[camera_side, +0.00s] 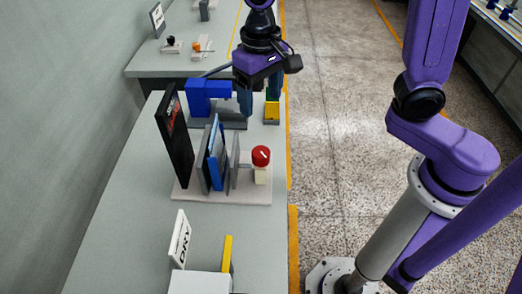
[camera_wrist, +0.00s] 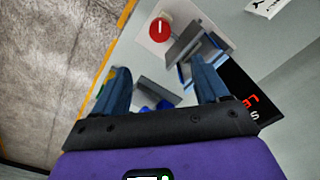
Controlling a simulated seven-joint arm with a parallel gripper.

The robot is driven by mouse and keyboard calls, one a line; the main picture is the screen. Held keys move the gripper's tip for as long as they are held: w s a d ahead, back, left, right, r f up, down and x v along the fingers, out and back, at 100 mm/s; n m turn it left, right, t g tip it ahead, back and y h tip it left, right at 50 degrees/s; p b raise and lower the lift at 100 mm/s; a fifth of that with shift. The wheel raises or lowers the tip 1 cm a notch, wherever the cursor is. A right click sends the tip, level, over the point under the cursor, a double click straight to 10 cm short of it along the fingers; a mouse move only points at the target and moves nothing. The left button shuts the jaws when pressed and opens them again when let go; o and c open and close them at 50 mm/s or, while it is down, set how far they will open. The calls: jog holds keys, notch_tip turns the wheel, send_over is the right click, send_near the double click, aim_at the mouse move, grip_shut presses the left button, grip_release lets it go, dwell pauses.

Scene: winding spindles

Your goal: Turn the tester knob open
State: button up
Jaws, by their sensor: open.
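A round red knob (camera_side: 261,156) with a white mark sits on a short cream post (camera_side: 261,175) at the right of a pale base plate. In the wrist view the red knob (camera_wrist: 160,29) is near the top, beyond my fingertips, and its white mark runs about up and down the picture. My gripper (camera_side: 246,100) is in the air behind the knob, over the area of a blue device, and apart from the knob. In the wrist view the two fingers of my gripper (camera_wrist: 160,72) are wide apart with nothing held between them.
Grey and blue upright plates (camera_side: 216,153) and a black panel (camera_side: 174,138) stand left of the knob on the pale base (camera_side: 225,198). A blue device (camera_side: 208,93) and a yellow-green block (camera_side: 271,108) are behind. A white "DRY" sign (camera_side: 180,240) stands nearer the camera.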

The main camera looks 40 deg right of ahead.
jog(key=m, duration=1.1)
send_near(261, 151)
notch_tip(261, 151, down, 10)
jog(key=shift+f, duration=0.1)
jog(key=shift+c, duration=0.3)
jog(key=c, duration=1)
